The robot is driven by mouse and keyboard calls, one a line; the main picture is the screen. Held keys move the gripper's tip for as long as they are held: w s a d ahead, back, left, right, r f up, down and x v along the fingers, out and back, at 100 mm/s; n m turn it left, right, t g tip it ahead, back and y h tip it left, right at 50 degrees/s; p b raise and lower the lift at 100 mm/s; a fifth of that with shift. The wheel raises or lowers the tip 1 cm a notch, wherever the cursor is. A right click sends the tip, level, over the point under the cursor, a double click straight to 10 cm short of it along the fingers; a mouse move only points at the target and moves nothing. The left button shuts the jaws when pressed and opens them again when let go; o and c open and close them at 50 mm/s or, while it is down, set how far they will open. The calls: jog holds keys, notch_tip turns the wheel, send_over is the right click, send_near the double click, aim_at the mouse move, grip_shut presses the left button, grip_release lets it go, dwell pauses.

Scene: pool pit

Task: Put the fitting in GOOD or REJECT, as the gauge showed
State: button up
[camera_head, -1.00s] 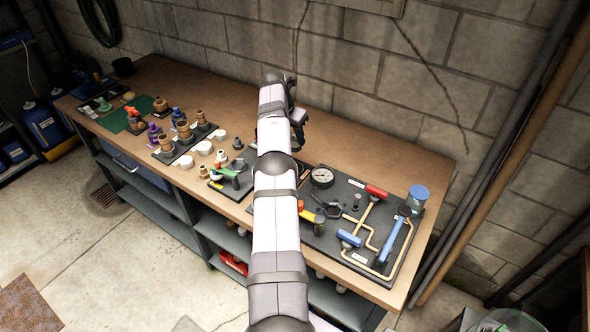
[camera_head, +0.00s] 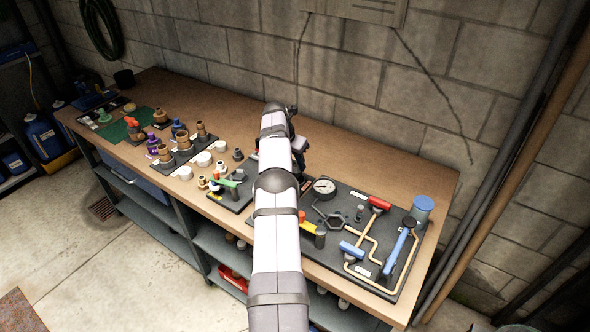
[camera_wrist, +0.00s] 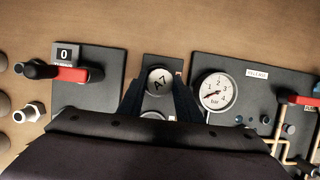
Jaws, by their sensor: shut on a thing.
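In the wrist view my gripper (camera_wrist: 160,95) reaches up from the bottom. Its two dark fingers stand on either side of a round pale-topped piece marked A7, the fitting (camera_wrist: 159,80), and are shut on it. The fitting is over or at a narrow dark panel (camera_wrist: 150,62); I cannot tell whether it touches it. The round dial gauge (camera_wrist: 215,90), marked in bar, is just right of the fitting, its needle toward the lower left. The gauge also shows in the head view (camera_head: 324,187). No GOOD or REJECT marking is legible.
A dark board (camera_head: 395,270) with pipes, a red handle (camera_head: 376,202) and blue handles fills the bench's right end. A smaller board with a green handle (camera_head: 228,183) is left of my arm. Several fittings and white rings (camera_head: 204,159) stand farther left. Bare bench (camera_head: 400,165) lies behind.

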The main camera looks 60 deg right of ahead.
jog(key=shift+f+p, duration=0.5)
jog(key=shift+f, duration=1.15)
jog(key=shift+f, duration=0.15)
jog(key=o, duration=1.2)
jog(key=shift+c, duration=0.2)
jog(key=shift+r, duration=0.25)
jog(key=b+v, duration=0.3)
jog(key=v, duration=0.9)
jog(key=shift+b, duration=0.3)
jog(key=shift+a, duration=0.1)
